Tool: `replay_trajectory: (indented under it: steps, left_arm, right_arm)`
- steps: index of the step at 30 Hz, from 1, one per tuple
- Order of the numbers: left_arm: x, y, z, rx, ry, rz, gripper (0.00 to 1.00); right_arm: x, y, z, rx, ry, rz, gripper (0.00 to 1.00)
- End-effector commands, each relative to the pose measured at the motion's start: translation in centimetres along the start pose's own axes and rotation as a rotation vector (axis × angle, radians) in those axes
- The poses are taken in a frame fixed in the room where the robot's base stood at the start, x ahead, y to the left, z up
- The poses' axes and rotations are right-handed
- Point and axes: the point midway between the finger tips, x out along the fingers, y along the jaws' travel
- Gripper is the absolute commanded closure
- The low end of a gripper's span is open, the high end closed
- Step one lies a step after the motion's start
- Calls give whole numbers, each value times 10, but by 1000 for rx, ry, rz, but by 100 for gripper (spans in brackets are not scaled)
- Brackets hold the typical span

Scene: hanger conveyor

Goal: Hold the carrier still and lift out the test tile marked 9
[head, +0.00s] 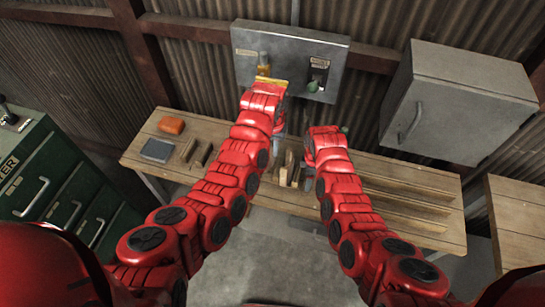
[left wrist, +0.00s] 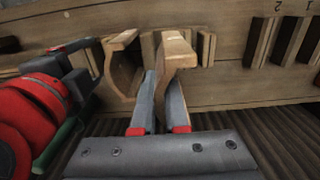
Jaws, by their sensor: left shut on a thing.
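A light wooden holder, which looks like the carrier, has two upright ends in the left wrist view: a near end (left wrist: 176,50) and another end (left wrist: 122,62) to its left. Its pale wood also shows on the bench in the head view (head: 289,160). My left gripper (left wrist: 161,84) is shut on the near end; in the head view its jaws are mostly hidden behind my arm. My right gripper (left wrist: 84,52) is beside the other end, and in the head view it is low over the bench (head: 309,168). Its jaw gap is unclear. No mark 9 is readable.
The wooden workbench (head: 232,178) carries an orange box (head: 171,125), a grey-blue box (head: 157,150) and long rails (head: 410,197). Slots marked 2 and 1 show in the left wrist view. A wall panel (head: 330,52) and a grey cabinet (head: 455,100) are behind.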

Motion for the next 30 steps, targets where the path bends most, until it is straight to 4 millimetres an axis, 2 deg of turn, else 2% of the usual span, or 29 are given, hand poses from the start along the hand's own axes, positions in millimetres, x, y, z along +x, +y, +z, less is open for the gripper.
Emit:
replay_trajectory:
  steps: [3,6,15,16,18,20,30]
  left_arm:
    - [-20,0,-1,-1,4,0,100]
    - [-30,0,0,-2,2,0,100]
    - [-34,0,0,-1,-1,0,100]
    - [-34,0,0,-1,-1,1,100]
    - [-34,0,0,-1,-1,1,100]
    - [-34,0,0,-1,-1,1,100]
    - [-34,0,0,-1,-1,1,100]
  right_arm:
    - [0,0,0,0,0,0,89]
    - [0,0,0,0,0,0,89]
    - [0,0,0,0,0,0,89]
    - [0,0,0,0,0,0,24]
    - [0,0,0,0,0,0,11]
    - [0,0,0,0,0,0,0]
    - [-3,0,0,0,0,0,0]
